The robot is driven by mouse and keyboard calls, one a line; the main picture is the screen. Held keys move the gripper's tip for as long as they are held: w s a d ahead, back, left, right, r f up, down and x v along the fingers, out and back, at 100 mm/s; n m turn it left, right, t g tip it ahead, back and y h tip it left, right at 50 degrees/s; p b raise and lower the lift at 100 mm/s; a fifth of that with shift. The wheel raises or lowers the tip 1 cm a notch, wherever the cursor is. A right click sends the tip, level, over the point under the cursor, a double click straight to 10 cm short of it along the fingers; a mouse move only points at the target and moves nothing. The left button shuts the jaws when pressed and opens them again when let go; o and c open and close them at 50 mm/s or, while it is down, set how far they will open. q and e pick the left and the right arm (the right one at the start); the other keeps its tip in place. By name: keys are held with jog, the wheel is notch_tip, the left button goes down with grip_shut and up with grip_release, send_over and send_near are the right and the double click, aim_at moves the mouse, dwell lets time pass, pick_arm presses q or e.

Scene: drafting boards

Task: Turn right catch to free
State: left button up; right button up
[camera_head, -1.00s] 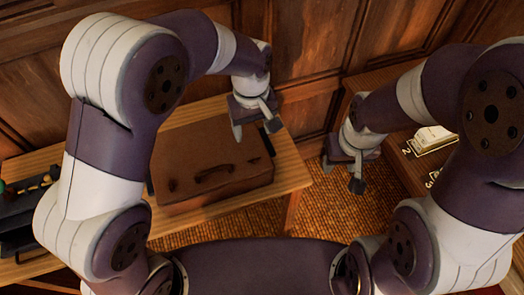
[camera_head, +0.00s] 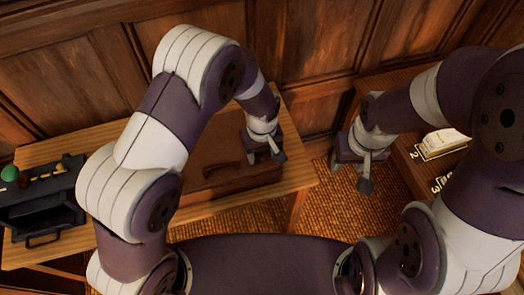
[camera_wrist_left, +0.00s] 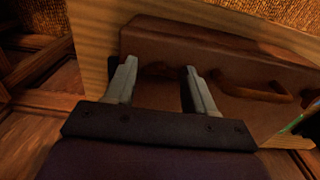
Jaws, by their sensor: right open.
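A brown case (camera_head: 198,150) with a handle (camera_head: 215,170) lies on the wooden table; my left arm hides part of it. In the left wrist view the handle (camera_wrist_left: 255,93) sits right of the fingers on the case (camera_wrist_left: 185,38). A dark fitting, probably the right catch (camera_wrist_left: 160,70), shows between the fingertips; its setting is too dark to tell. In the head view the catches are hidden. My left gripper (camera_head: 264,150) is over the case's right part, fingers apart around the fitting; contact cannot be told. My right gripper (camera_head: 352,172) is open and empty, off the table's right side.
A dark box with an open drawer (camera_head: 42,222) stands on the table's left end, with a green ball (camera_head: 10,173) on it. A wooden cabinet (camera_head: 408,165) with numbered cards (camera_head: 440,143) stands at the right. Woven carpet (camera_head: 325,215) lies between.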

pick_arm(q)
jog(key=c, duration=0.7)
jog(key=shift+m, duration=0.3)
jog(key=m+p, duration=0.1)
jog(key=m, duration=0.2)
jog(key=shift+m, duration=0.4)
jog(key=m, duration=0.4)
jog(key=m+p, duration=0.1)
jog(key=m, duration=0.4)
jog(key=shift+m, duration=2.2)
